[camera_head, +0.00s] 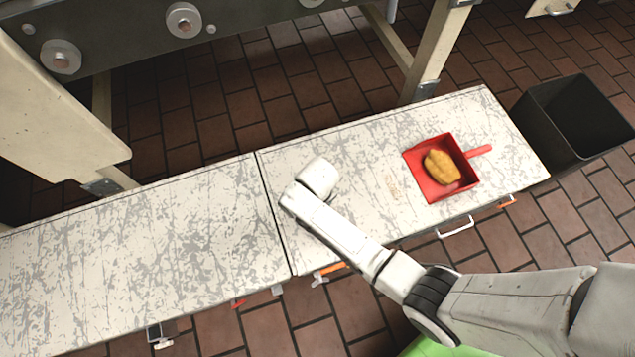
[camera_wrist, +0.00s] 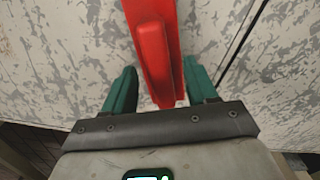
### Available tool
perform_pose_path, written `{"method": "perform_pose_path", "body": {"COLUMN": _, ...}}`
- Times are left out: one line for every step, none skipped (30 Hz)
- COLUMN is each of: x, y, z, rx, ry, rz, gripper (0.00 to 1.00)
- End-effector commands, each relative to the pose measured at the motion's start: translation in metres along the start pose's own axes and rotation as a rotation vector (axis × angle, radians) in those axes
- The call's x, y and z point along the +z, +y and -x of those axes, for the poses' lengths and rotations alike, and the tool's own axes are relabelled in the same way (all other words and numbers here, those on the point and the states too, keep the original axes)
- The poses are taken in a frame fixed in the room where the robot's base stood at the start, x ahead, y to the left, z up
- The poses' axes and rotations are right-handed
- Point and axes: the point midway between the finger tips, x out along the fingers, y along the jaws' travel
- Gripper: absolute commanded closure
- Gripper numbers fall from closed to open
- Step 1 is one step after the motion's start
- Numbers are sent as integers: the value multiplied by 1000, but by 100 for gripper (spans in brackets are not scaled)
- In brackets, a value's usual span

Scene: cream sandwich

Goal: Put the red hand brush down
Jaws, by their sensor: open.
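The red hand brush (camera_wrist: 150,30) shows in the wrist view, running from the top edge down between the two green fingers of my gripper (camera_wrist: 160,72). The fingers are open, with gaps on both sides of the brush's red body. The pale scratched worktop (camera_wrist: 75,35) lies beneath it; whether the brush rests fully on it I cannot tell. In the head view my arm reaches over the middle of the worktop (camera_head: 360,150), and the fingers and brush are hidden there.
A red dustpan (camera_head: 418,168) holding a tan lump (camera_head: 441,167) lies on the worktop's right part. A black bin (camera_head: 575,120) stands beyond the right end. A seam (camera_head: 275,215) divides the worktop. The left section (camera_head: 130,250) is clear. A machine (camera_head: 190,30) overhangs behind.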

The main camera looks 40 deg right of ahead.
Motion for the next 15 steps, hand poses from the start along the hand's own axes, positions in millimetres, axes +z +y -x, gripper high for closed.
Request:
{"method": "perform_pose_path", "body": {"x": 0, "y": 0, "z": 14, "rx": 0, "ry": 2, "rz": 0, "gripper": 43}}
{"method": "perform_pose_path", "body": {"x": 0, "y": 0, "z": 20, "rx": 0, "ry": 2, "rz": 0, "gripper": 43}}
{"method": "perform_pose_path", "body": {"x": -1, "y": 0, "z": 29, "rx": 0, "ry": 3, "rz": 0, "gripper": 43}}
{"method": "perform_pose_path", "body": {"x": -1, "y": 0, "z": 36, "rx": 0, "ry": 3, "rz": 0, "gripper": 43}}
{"method": "perform_pose_path", "body": {"x": -1, "y": 0, "z": 43, "rx": 0, "ry": 4, "rz": 0, "gripper": 43}}
{"method": "perform_pose_path", "body": {"x": -1, "y": 0, "z": 51, "rx": 0, "ry": 3, "rz": 0, "gripper": 43}}
{"method": "perform_pose_path", "body": {"x": -1, "y": 0, "z": 57, "rx": 0, "ry": 3, "rz": 0, "gripper": 43}}
{"method": "perform_pose_path", "body": {"x": 0, "y": 0, "z": 62, "rx": 0, "ry": 2, "rz": 0, "gripper": 43}}
{"method": "perform_pose_path", "body": {"x": 0, "y": 0, "z": 70, "rx": 0, "ry": 3, "rz": 0, "gripper": 43}}
{"method": "perform_pose_path", "body": {"x": 0, "y": 0, "z": 75, "rx": 0, "ry": 2, "rz": 0, "gripper": 43}}
{"method": "perform_pose_path", "body": {"x": 0, "y": 0, "z": 79, "rx": 0, "ry": 2, "rz": 0, "gripper": 43}}
{"method": "perform_pose_path", "body": {"x": 0, "y": 0, "z": 85, "rx": 0, "ry": 2, "rz": 0, "gripper": 43}}
{"method": "perform_pose_path", "body": {"x": 0, "y": 0, "z": 88, "rx": 0, "ry": 1, "rz": 0, "gripper": 43}}
{"method": "perform_pose_path", "body": {"x": 0, "y": 0, "z": 92, "rx": 0, "ry": 1, "rz": 0, "gripper": 43}}
{"method": "perform_pose_path", "body": {"x": 0, "y": 0, "z": 95, "rx": 0, "ry": 1, "rz": 0, "gripper": 43}}
